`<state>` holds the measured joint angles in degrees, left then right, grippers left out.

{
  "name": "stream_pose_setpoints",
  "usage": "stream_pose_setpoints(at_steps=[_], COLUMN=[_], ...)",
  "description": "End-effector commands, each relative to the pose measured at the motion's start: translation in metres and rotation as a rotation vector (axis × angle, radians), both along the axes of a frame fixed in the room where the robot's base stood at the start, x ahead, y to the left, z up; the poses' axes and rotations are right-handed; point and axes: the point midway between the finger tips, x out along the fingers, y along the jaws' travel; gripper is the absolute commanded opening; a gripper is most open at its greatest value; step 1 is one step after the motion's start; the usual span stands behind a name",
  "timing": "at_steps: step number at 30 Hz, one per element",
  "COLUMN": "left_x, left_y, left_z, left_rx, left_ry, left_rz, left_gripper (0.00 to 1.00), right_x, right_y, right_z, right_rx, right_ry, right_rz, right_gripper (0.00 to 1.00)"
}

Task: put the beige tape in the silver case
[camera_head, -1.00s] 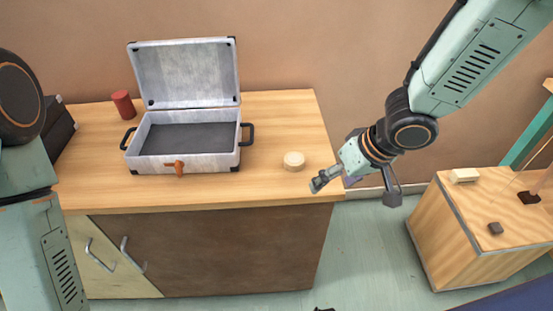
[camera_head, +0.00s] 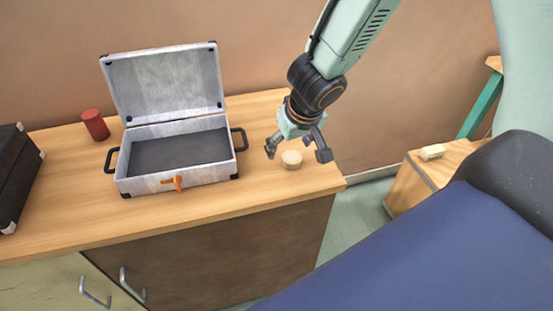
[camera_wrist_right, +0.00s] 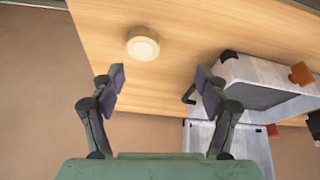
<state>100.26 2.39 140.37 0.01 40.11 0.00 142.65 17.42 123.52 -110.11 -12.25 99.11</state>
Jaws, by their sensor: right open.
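The beige tape (camera_head: 291,159) is a small round roll lying flat on the wooden cabinet top, right of the case. It also shows in the right wrist view (camera_wrist_right: 143,44), ahead of the fingers and a little left of the middle between them. The silver case (camera_head: 180,185) stands open with its lid up and its grey inside empty. It also shows at the right of the right wrist view (camera_wrist_right: 240,71). My right gripper (camera_head: 296,152) is open and empty, above and close to the tape, not visibly touching it. My left gripper is out of view.
A red can (camera_head: 95,125) stands left of the case, and a black case (camera_head: 18,180) sits at the left edge. The case's black side handle faces the tape. A beige block (camera_head: 432,152) lies on a separate wooden box at the right. The cabinet top around the tape is clear.

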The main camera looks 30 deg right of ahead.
Motion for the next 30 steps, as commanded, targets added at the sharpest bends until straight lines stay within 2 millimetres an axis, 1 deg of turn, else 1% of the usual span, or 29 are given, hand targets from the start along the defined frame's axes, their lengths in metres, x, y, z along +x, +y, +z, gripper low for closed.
stream_pose_setpoints(at_steps=[1, 4, 8, 11, 16, 20, 27, 30], left_x=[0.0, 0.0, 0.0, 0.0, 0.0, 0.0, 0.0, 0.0], left_y=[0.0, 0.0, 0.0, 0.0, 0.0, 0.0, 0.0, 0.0], left_z=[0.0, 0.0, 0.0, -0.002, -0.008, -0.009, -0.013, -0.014], left_rx=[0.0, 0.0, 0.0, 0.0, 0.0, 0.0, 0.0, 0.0], left_ry=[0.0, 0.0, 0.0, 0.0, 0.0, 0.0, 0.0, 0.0], left_rz=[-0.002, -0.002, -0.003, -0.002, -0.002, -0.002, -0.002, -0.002], left_gripper=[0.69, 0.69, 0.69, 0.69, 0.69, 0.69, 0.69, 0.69], right_x=[0.0, 0.0, -0.001, 0.001, 0.008, 0.013, 0.027, 0.03], right_y=[-0.005, -0.01, -0.013, -0.014, -0.016, -0.017, -0.021, -0.02], right_z=[0.0, 0.001, 0.001, -0.004, -0.021, -0.033, -0.064, -0.07], right_rx=[-0.001, 0.0, 0.011, 0.017, 0.016, 0.017, 0.015, 0.016], right_ry=[-0.005, -0.014, -0.019, -0.019, -0.018, -0.017, -0.019, -0.018], right_rz=[-0.029, -0.084, -0.139, -0.152, -0.152, -0.151, -0.147, -0.146], right_gripper=[0.75, 0.75, 0.75, 0.75, 0.75, 0.75, 0.75, 0.75])
